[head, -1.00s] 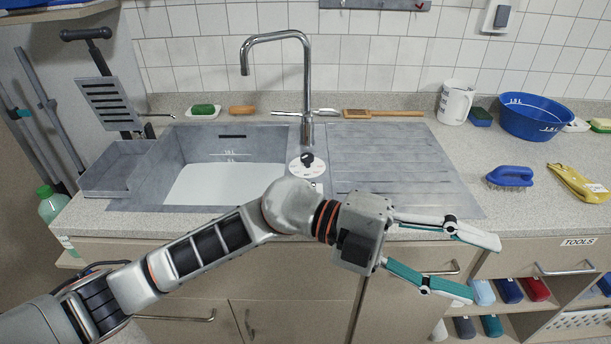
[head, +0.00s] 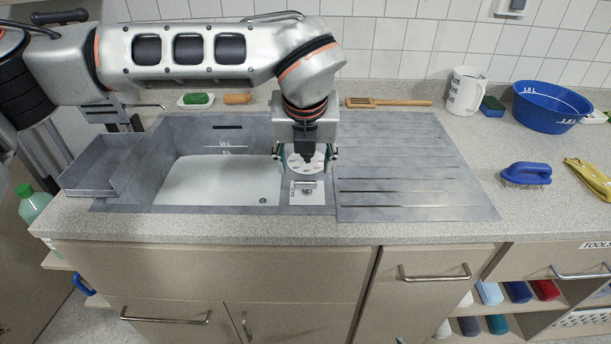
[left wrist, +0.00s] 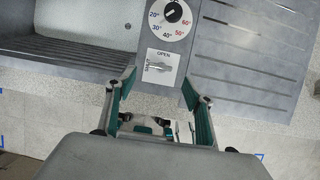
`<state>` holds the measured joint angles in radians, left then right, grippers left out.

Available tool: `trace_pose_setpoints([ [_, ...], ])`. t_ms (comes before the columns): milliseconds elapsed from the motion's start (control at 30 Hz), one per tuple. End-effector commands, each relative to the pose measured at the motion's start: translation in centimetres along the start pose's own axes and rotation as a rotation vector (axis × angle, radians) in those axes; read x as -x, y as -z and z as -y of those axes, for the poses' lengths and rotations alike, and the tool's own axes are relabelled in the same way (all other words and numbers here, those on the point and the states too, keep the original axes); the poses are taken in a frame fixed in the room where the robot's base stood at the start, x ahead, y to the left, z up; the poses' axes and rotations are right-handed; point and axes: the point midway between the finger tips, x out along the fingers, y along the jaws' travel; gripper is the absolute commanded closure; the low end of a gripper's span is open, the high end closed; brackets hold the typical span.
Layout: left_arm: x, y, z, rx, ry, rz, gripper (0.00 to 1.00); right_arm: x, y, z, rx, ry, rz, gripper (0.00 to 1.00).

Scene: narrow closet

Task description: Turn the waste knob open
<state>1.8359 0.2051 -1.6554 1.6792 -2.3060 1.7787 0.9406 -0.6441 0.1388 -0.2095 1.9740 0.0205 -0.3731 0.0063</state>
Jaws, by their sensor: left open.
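The waste knob (head: 307,187) is a small metal handle on a light square plate between the sink basin and the ribbed drainboard. My right gripper is not in view.
A round temperature dial (head: 303,159) sits just behind the plate, partly hidden by my gripper. The sink basin (head: 180,135) is at left, the drainboard (head: 410,165) clear at right. A brush (head: 390,102) lies behind; a blue scrub brush (head: 525,174) and blue bowl (head: 548,107) are right.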

Motion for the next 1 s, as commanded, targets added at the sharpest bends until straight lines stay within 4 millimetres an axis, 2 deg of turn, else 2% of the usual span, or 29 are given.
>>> trace_pose_setpoints([
  [300,-4.8,0.2,0.1,-0.001,0.002,-0.005,0.47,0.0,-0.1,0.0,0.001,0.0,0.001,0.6],
  [433,-6.3,0.2,0.1,-0.001,0.002,-0.005,0.47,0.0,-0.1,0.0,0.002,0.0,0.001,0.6],
  [600,-7.2,0.2,0.1,-0.003,0.004,-0.003,0.47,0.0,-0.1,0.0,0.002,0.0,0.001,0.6],
  [867,-7.2,0.2,0.1,-0.003,0.004,-0.003,0.47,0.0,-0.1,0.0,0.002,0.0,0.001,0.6],
  [1000,-7.2,0.2,0.1,-0.003,0.004,-0.003,0.84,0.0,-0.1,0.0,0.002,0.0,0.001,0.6],
])
